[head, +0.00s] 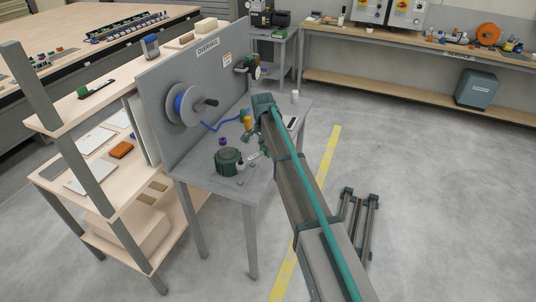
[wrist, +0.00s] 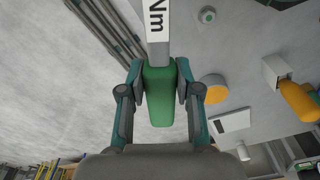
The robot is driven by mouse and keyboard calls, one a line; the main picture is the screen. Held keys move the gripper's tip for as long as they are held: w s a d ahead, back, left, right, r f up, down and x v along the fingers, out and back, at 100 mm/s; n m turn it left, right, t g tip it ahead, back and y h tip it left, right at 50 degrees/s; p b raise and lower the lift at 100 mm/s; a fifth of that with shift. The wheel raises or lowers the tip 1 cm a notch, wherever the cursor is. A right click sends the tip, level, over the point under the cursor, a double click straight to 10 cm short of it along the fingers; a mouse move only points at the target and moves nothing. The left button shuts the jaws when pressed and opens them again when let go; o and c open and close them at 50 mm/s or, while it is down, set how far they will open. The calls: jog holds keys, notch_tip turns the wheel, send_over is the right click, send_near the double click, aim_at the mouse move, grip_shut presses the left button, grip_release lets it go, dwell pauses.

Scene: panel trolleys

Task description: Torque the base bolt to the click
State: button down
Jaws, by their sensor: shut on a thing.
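In the wrist view my gripper (wrist: 160,82) is shut on the green handle (wrist: 160,105) of a torque wrench. Its grey shaft (wrist: 158,48) carries a white label marked "Nm" and runs out of the top of the picture, so the wrench head is hidden. In the head view my gripper (head: 251,138) is small, over the grey bench (head: 262,178), right of a dark green ribbed motor-like unit (head: 228,160). I cannot make out the base bolt or whether the wrench touches it. A small round green piece (wrist: 208,15) shows on the grey surface in the wrist view.
The wrist view shows a yellow disc (wrist: 214,88) and an orange-yellow bottle (wrist: 298,100). Floor at right is mostly clear.

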jog(key=shift+s+r+m, duration=0.1)
jog(key=shift+m, duration=0.3)
jog(key=shift+w+f+m, duration=0.2)
jog(key=shift+w+m, duration=0.2)
jog(key=shift+m, duration=0.1)
jog(key=shift+s+r, duration=0.1)
jog(key=shift+f+b, duration=1.35)
jog(key=shift+f, duration=2.35)
